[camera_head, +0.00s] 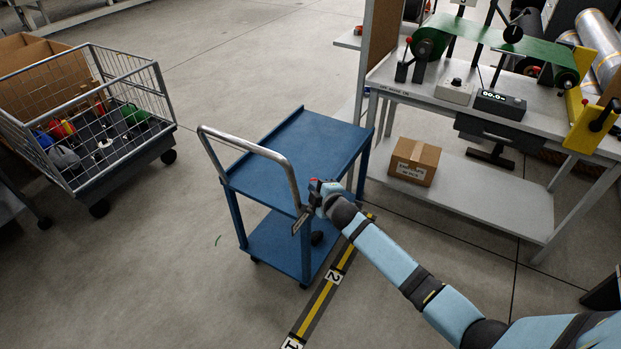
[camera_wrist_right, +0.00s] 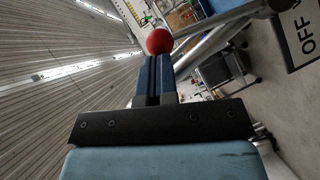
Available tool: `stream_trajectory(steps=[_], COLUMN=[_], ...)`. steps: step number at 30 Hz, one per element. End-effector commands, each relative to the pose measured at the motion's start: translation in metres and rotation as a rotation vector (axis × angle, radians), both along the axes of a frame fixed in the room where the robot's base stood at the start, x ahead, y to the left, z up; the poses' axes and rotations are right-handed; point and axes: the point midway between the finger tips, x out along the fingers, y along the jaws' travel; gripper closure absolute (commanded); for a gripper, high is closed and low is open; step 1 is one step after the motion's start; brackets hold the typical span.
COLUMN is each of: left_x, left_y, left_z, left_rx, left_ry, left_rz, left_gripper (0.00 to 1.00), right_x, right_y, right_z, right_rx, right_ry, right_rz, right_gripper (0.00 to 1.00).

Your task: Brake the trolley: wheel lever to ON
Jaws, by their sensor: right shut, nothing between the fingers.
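The blue trolley (camera_head: 300,145) stands in the middle of the head view, with a grey tube handle (camera_head: 250,148) at its near left end. My right gripper (camera_head: 314,198) is at the trolley's near right corner, by the handle's lower end. In the right wrist view my fingers (camera_wrist_right: 158,62) are shut with nothing between them. A red ball knob (camera_wrist_right: 159,41), apparently the lever's, is just beyond the fingertips; I cannot tell whether they touch. A plate reading OFF (camera_wrist_right: 303,35) is at the upper right there. My left gripper is not in view.
A workbench (camera_head: 455,100) with a cardboard box (camera_head: 414,162) on its lower shelf stands right of the trolley. A wire cart (camera_head: 120,85) stands at the left. Yellow-black floor tape (camera_head: 325,287) runs beside the trolley.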

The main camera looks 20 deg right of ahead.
Motion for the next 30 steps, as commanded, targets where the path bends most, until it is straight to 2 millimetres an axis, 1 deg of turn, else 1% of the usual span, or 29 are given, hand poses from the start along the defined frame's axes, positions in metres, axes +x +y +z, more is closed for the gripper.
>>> stream_trajectory(steps=[1,6,9,16,30], left_x=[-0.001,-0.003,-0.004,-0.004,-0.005], left_y=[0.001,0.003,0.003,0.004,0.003], left_z=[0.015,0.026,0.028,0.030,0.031], left_rx=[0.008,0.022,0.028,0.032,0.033], left_ry=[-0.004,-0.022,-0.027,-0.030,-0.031], left_rz=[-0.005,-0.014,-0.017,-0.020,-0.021], left_gripper=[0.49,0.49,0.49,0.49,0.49], right_x=[0.004,0.014,0.018,0.024,0.027], right_y=[-0.005,-0.018,-0.024,-0.031,-0.035], right_z=[0.010,0.005,0.002,-0.004,-0.006], right_rx=[0.025,0.127,0.175,0.178,0.176], right_ry=[0.025,0.103,0.139,0.139,0.136], right_rz=[0.001,0.000,0.000,0.000,0.000], right_gripper=[1.00,1.00,1.00,1.00,1.00])
